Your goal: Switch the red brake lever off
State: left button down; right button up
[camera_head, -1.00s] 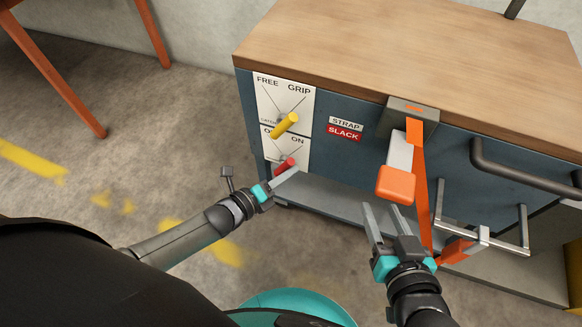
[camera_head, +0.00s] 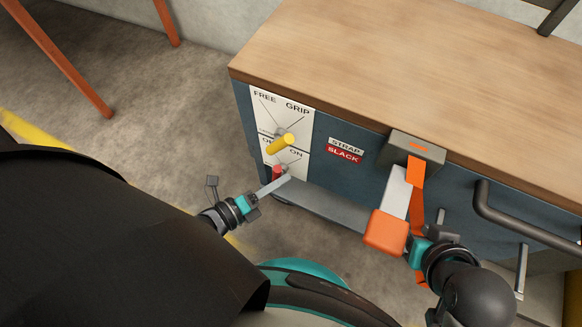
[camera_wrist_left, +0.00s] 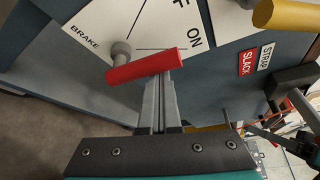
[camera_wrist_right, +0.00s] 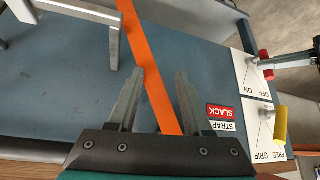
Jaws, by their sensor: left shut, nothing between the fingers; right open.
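The red brake lever (camera_head: 277,172) is on the lower white plate at the cabinet's left end. In the left wrist view the lever (camera_wrist_left: 145,67) sticks out from its grey pivot toward the ON label side. My left gripper (camera_head: 287,178) is shut and empty, its fingertips right at the lever. In the left wrist view the fingertips (camera_wrist_left: 158,82) are just below the lever and partly hidden by it; I cannot tell whether they touch. My right gripper (camera_wrist_right: 159,72) is open in front of the cabinet, with the orange strap (camera_wrist_right: 146,60) running between its fingers in that view.
A yellow lever (camera_head: 280,144) sits just above the red one on the FREE/GRIP plate (camera_head: 297,112). An orange-ended strap handle (camera_head: 385,232) hangs near my right gripper. A dark bar handle (camera_head: 520,213) sticks out at the right. The wooden top (camera_head: 400,70) is clear.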

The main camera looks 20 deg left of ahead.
pick_arm(q)
jog(key=shift+a+r+p, duration=0.3)
jog(key=shift+a+p, duration=0.15)
jog(key=shift+a, duration=0.45)
jog(key=shift+a+f, duration=0.15)
jog(key=shift+a, duration=0.55)
pick_arm(e)
jog(key=shift+s+d+r+g+h, duration=0.2)
jog(key=shift+s+d+g, duration=0.15)
jog(key=shift+d, duration=0.2)
jog(key=shift+s+d+r+g+h, duration=0.1)
jog(key=shift+s+d+g+h, duration=0.15)
jog(key=shift+d+g, duration=0.25)
pick_arm(q)
jog(key=shift+a+f, duration=0.1)
jog(key=shift+a, duration=0.2)
pick_arm(e)
jog(key=shift+w+a, duration=0.1)
jog(key=shift+a, duration=0.05)
